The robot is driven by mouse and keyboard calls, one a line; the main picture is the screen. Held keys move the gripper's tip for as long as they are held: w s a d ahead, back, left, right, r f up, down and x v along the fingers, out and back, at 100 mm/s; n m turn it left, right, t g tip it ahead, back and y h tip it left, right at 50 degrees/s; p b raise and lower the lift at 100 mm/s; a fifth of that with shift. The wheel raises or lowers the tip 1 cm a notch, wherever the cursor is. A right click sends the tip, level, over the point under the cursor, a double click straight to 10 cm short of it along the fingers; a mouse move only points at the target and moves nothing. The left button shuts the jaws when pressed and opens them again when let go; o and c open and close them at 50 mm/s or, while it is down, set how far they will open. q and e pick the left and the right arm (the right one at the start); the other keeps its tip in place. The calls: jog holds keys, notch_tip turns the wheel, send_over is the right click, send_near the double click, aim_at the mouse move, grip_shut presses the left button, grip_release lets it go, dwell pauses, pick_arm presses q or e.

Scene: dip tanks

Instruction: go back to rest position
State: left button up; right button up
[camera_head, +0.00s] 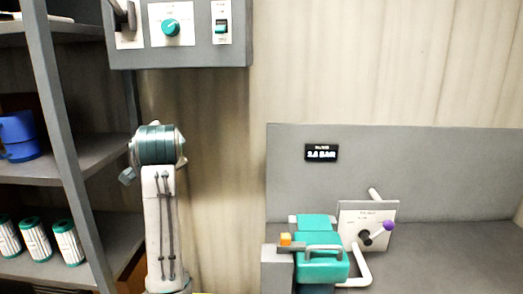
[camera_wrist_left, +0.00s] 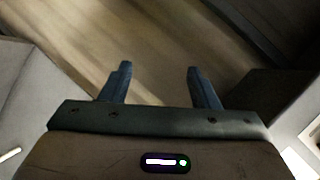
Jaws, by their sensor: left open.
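My left gripper (camera_wrist_left: 157,72) shows in the left wrist view with its two dark fingers apart and nothing between them. Wood-grained surface lies beyond the fingertips. In the head view a white and teal arm link, which looks like mine, stands upright left of centre; no gripper fingers show there. My right gripper is in neither view.
A shelf rack (camera_head: 95,150) at the left holds a blue mug (camera_head: 18,138) and several white-and-teal canisters (camera_head: 69,243). A grey control box (camera_head: 180,55) hangs above. At the right, a teal unit (camera_head: 322,268) and a lever panel (camera_head: 352,225) stand by a grey tank wall (camera_head: 430,165).

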pick_arm(q)
jog(key=s+a+f+n+g, duration=0.15)
jog(key=s+f, duration=0.35)
jog(key=f, duration=0.6)
jog(key=s+a+f+n+g+h, duration=0.15)
jog(key=s+f, duration=0.35)
jog(key=f, duration=0.6)
jog(key=s+a+f+n+g, duration=0.15)
jog(key=s+f, duration=0.35)
jog(key=f, duration=0.6)
jog(key=s+f+n+g+h, duration=0.15)
jog(key=s+f, duration=0.35)
jog(key=s, duration=0.5)
jog(key=s+f+g, duration=0.2)
jog(key=s+f, duration=0.3)
jog(key=s, duration=0.5)
jog(key=s+f+n+g, duration=0.1)
jog(key=s+f, duration=0.3)
jog(key=s, duration=0.7)
notch_tip(320, 180, down, 32)
jog(key=a+g, duration=0.2)
jog(key=s+a+f+n+g, duration=0.1)
jog(key=s+f, duration=1.7)
jog(key=shift+a, duration=0.2)
jog(key=shift+s, duration=0.1)
